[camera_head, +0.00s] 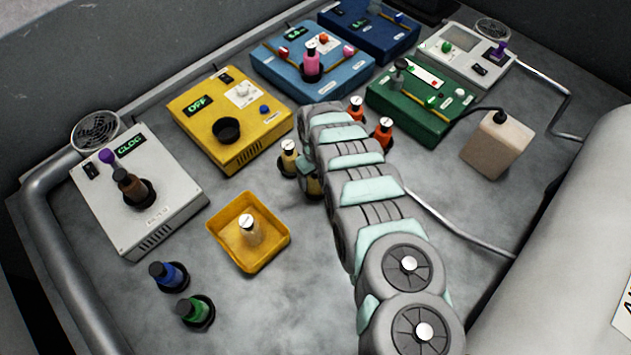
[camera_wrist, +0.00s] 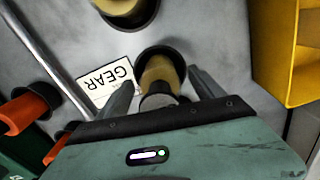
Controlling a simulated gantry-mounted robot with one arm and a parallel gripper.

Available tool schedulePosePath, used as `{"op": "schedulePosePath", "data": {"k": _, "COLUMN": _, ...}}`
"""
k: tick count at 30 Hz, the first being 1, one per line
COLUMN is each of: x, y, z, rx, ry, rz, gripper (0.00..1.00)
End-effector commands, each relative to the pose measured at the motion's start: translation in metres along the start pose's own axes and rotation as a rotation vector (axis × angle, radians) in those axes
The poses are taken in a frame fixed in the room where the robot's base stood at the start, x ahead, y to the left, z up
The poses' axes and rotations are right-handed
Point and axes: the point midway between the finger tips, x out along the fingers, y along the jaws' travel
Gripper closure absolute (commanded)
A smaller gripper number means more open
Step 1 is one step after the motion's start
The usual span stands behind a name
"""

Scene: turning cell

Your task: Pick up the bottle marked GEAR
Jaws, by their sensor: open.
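A tan bottle (camera_wrist: 158,72) with a grey cap stands in a black round holder in the wrist view. A label reading GEAR (camera_wrist: 104,80) lies on the table beside it. My gripper (camera_wrist: 161,84) is open, with one finger on each side of this bottle, not closed on it. In the head view my arm reaches over the table's middle. A tan bottle (camera_head: 289,158) with a pale cap shows by its end.
Two orange bottles (camera_head: 356,107) (camera_head: 384,130) stand behind my arm. A yellow tray (camera_head: 222,243) holds a bottle (camera_head: 250,232). Blue (camera_head: 168,275) and green (camera_head: 195,310) bottles stand at front left. Coloured instrument boxes line the back; a pale container (camera_head: 497,143) stands right.

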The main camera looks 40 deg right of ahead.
Motion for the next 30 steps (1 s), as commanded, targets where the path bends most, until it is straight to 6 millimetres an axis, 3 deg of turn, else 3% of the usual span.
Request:
{"op": "schedulePosePath", "data": {"k": 5, "x": 0.019, "y": -0.001, "z": -0.001, "rx": 0.0, "ry": 0.003, "rz": 0.0, "gripper": 0.22}}
{"op": "schedulePosePath", "data": {"k": 14, "x": 0.02, "y": 0.0, "z": 0.0, "rx": 0.0, "ry": 0.001, "rz": 0.001, "gripper": 0.23}}
{"op": "schedulePosePath", "data": {"k": 30, "x": 0.019, "y": 0.0, "z": -0.001, "rx": 0.0, "ry": 0.002, "rz": 0.001, "gripper": 0.68}}
